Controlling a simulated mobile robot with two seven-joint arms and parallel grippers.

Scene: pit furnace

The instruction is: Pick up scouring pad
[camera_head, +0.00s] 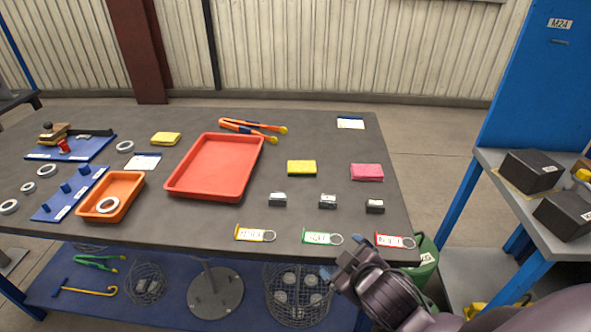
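Three sponge-like pads lie on the dark table: a pink pad (367,172) at the right, a yellow pad (301,168) near the middle, and another yellow pad (165,139) at the back left. I cannot tell which one is the scouring pad. My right gripper (343,258) is at the table's front edge, below and in front of the pink pad and the middle yellow pad. Its fingertips appear spread apart with nothing between them. My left gripper is not in view.
Three small metal blocks (327,202) and three key tags (318,237) lie between my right gripper and the pads. A red tray (217,165), orange tray (111,196) and orange tongs (250,129) are farther left. A blue-framed shelf (533,225) with dark boxes stands right.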

